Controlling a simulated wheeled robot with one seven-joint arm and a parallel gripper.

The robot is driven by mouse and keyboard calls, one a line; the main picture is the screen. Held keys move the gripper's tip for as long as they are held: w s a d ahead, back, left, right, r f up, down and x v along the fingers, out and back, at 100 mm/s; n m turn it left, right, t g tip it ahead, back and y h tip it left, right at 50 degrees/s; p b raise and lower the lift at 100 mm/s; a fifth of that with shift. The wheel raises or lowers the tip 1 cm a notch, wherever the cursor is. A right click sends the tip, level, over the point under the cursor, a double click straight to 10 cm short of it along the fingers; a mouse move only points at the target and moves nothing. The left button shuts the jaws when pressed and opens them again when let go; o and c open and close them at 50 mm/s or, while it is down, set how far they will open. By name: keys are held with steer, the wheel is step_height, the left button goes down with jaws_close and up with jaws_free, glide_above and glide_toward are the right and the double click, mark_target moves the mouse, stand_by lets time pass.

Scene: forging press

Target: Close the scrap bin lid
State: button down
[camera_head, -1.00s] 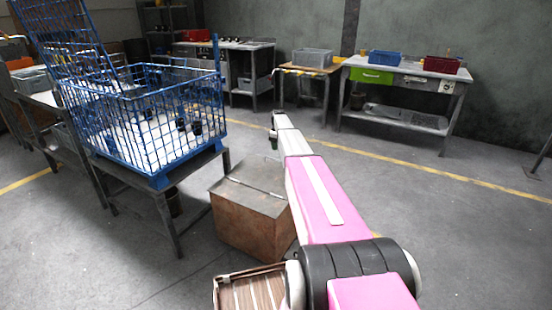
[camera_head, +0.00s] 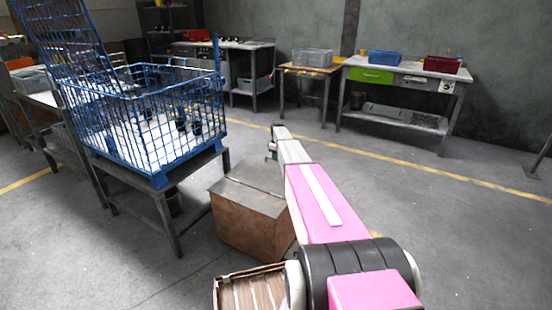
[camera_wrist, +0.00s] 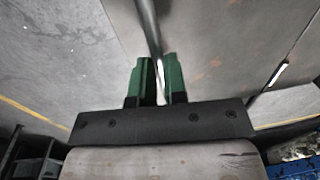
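The scrap bin (camera_head: 245,222) is a rusty brown metal box on the floor, left of my arm in the head view. Its grey metal lid (camera_head: 248,182) lies over the top, looking flat or nearly so; I cannot tell whether it is fully shut. My gripper (camera_head: 271,151) is by the bin's far side, partly hidden by my arm. In the wrist view, the green fingers of my gripper (camera_wrist: 160,65) stand slightly apart, with a narrow dark and light strip seen between them. Smooth grey metal (camera_wrist: 225,45) lies beyond them; contact cannot be told.
A blue wire basket (camera_head: 150,125) stands on a metal table left of the bin. A slatted wooden box (camera_head: 247,290) is close in front. Workbenches (camera_head: 400,70) line the back wall. The floor to the right is clear.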

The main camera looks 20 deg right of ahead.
steer(key=shift+w+d+f, duration=0.15)
steer(key=shift+f, duration=0.55)
steer(key=shift+w+d+f, duration=0.1)
steer(key=shift+f, duration=0.55)
steer(key=c, duration=1.2)
jaws_free()
steer(key=shift+o, duration=0.2)
step_height(320, 180, up, 11)
steer(key=shift+w+d+f, duration=0.15)
steer(key=shift+w+d, duration=0.25)
steer(key=s+a+m, duration=0.3)
steer(key=s+a, duration=0.3)
steer(key=s, duration=1.1)
steer(key=s+a+f+m, duration=0.1)
steer(key=s+a+m, duration=0.2)
steer(key=s, duration=1.5)
steer(key=s+a+m, duration=0.3)
steer(key=s+a, duration=0.6)
steer(key=s, duration=0.8)
steer(key=shift+s+a+f+t+h, duration=0.2)
steer(key=shift+s+t+h, duration=0.1)
steer(key=shift+t+h, duration=0.1)
